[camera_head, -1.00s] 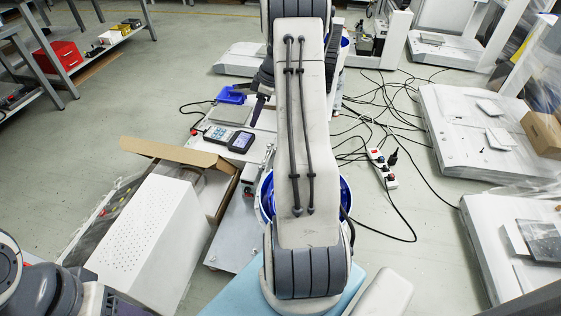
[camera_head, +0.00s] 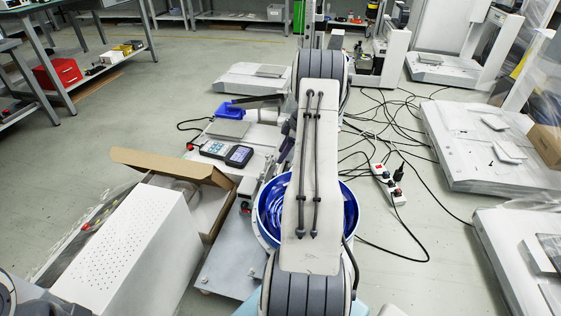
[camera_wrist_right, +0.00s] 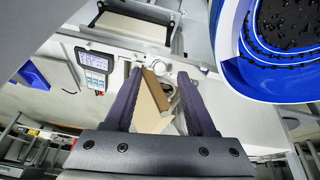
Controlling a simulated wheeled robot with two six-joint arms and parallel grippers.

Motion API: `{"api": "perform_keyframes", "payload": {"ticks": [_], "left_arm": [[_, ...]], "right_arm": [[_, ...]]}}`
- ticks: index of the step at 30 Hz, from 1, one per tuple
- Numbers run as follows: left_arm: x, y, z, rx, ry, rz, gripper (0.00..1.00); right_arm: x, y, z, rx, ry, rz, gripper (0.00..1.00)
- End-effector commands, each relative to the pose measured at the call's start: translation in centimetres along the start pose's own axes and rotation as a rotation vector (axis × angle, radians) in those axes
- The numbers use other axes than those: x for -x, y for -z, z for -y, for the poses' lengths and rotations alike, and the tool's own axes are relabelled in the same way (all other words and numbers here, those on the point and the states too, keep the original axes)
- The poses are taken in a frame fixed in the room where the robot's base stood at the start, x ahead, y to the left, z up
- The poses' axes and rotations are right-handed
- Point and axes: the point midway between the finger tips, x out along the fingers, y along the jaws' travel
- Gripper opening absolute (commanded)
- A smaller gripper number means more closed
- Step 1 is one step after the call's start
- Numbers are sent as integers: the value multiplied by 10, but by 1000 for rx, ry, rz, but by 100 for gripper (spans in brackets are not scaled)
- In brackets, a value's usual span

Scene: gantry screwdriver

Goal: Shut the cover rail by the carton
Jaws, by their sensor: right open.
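The open brown carton (camera_head: 183,165) stands at the left of the work table in the head view. Slim metal parts (camera_head: 266,172) sit between it and the blue bowl (camera_head: 348,211); I cannot tell for sure which is the cover rail or whether it is shut. My right gripper (camera_head: 289,127) is mostly hidden behind its own arm. In the right wrist view my right gripper (camera_wrist_right: 160,76) is open, its dark fingers spread. A brown cardboard-coloured piece (camera_wrist_right: 155,92) shows between them, with no visible grip on it. My left gripper is out of view.
A handheld meter (camera_head: 238,155) and a blue tray (camera_head: 229,110) lie beyond the carton. A white perforated box (camera_head: 130,250) stands at front left. A power strip (camera_head: 388,184) and loose cables lie on the right floor. Open floor is at far left.

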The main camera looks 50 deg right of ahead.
Motion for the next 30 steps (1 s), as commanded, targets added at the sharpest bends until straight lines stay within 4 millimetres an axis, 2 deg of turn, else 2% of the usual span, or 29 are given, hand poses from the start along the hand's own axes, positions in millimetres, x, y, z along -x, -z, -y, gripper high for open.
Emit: {"api": "perform_keyframes", "payload": {"ticks": [1, 4, 13, 14, 15, 18, 25, 30], "left_arm": [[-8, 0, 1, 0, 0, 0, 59], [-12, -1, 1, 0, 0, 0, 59], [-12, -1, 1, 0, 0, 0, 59], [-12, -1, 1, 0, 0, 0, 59], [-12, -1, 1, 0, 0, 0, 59], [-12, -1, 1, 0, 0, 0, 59], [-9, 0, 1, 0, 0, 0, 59], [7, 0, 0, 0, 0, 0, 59]], "right_arm": [[-13, -2, 0, 0, 1, 0, 56], [-22, -1, 0, 0, -1, 0, 56], [-24, 0, 0, -1, -2, 0, 56], [-24, 0, 0, -1, -2, 0, 48], [-24, 0, 0, -1, -2, 0, 33], [-24, 0, 0, -1, -1, 0, 0], [-23, 1, 0, -1, 1, 7, 0], [-20, 6, -1, 0, 10, 52, 0]]}}
